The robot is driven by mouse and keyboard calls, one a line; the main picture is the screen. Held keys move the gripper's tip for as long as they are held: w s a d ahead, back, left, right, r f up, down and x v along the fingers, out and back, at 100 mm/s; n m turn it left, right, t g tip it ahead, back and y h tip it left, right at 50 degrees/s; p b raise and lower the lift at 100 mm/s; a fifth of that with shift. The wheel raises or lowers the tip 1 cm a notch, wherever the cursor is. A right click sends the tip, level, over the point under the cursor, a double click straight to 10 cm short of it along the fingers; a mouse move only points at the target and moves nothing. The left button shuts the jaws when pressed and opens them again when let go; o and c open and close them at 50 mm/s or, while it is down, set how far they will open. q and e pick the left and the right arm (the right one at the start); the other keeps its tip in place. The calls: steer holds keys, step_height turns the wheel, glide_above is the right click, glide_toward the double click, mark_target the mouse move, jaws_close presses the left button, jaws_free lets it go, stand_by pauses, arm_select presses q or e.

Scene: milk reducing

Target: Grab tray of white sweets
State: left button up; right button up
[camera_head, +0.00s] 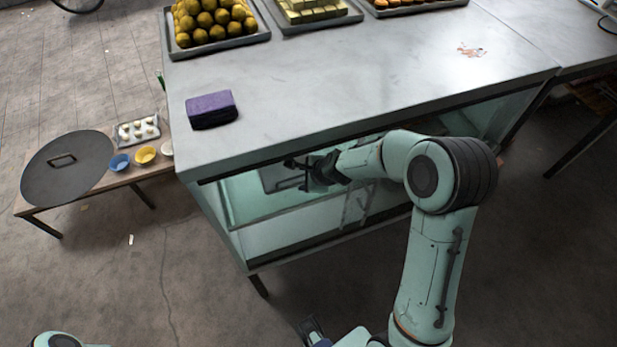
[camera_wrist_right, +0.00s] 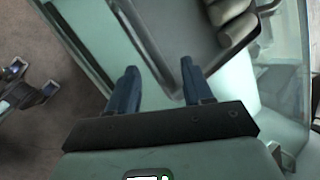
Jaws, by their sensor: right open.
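My right gripper (camera_head: 303,174) reaches into the open front of the glass-sided case under the counter. In the head view the case tray is mostly hidden by the arm and counter. My left gripper (camera_wrist_right: 27,85) is low outside the case, its fingers apart.
The counter (camera_head: 330,85) overhangs the case. On a low bench at left are a round lid (camera_head: 68,170), small bowls and a small tray of white balls (camera_head: 137,130).

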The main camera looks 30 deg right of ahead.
jaws_close()
steer(key=shift+s, duration=0.1)
stand_by(0.3)
